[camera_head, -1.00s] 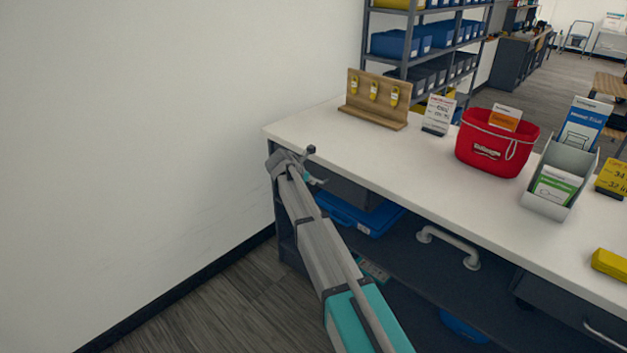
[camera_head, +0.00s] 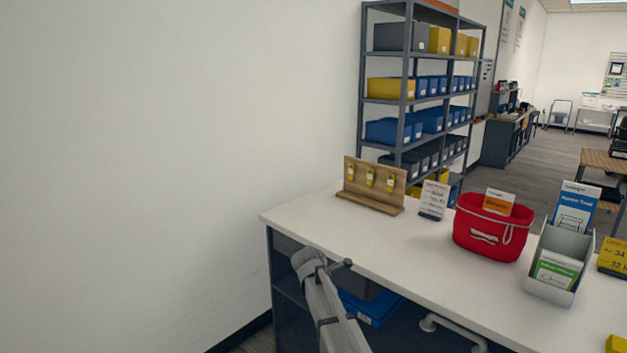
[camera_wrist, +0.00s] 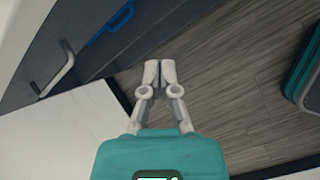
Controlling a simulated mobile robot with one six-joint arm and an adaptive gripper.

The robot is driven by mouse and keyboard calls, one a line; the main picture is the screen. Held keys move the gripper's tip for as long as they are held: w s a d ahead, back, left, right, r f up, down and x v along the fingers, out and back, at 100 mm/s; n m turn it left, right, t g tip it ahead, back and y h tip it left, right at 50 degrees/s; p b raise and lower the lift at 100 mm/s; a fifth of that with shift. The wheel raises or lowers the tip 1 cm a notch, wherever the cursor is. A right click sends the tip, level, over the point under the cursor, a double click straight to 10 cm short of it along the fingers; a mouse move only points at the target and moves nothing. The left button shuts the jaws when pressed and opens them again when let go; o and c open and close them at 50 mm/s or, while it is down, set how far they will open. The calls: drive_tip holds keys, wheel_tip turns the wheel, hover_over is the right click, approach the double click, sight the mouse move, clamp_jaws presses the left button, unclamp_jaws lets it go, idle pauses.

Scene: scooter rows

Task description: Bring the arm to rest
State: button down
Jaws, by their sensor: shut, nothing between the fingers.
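My arm (camera_head: 326,306) rises from the bottom of the head view, in front of the left end of the white counter (camera_head: 420,266). My gripper's fingers do not show clearly in the head view. In the wrist view my gripper (camera_wrist: 160,72) is shut, its two pale fingertips together with nothing between them. It is over the grey wood floor (camera_wrist: 215,85), beside the dark front of a cabinet (camera_wrist: 60,45).
On the counter stand a wooden key board (camera_head: 374,186), a small sign (camera_head: 434,200), a red basket (camera_head: 492,232) and a leaflet holder (camera_head: 556,265). A shelf rack (camera_head: 408,95) with bins stands behind. A white wall (camera_head: 170,160) is at left.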

drive_tip(key=s+d+m+g+y+p, duration=0.1)
drive_tip(key=s+d+m, duration=0.2)
drive_tip(key=s+m, duration=0.3)
drive_tip(key=s+d+r+m+g+y+p, duration=0.1)
drive_tip(key=s+d+m, duration=0.3)
drive_tip(key=s, duration=0.9)
drive_tip(key=s+d+m+g+y+p, duration=0.2)
drive_tip(key=s+d+m+y, duration=0.1)
drive_tip(key=s+m, duration=0.7)
drive_tip(key=shift+s+d+r, duration=0.2)
drive_tip(key=shift+d+r, duration=0.2)
drive_tip(key=shift+d, duration=0.05)
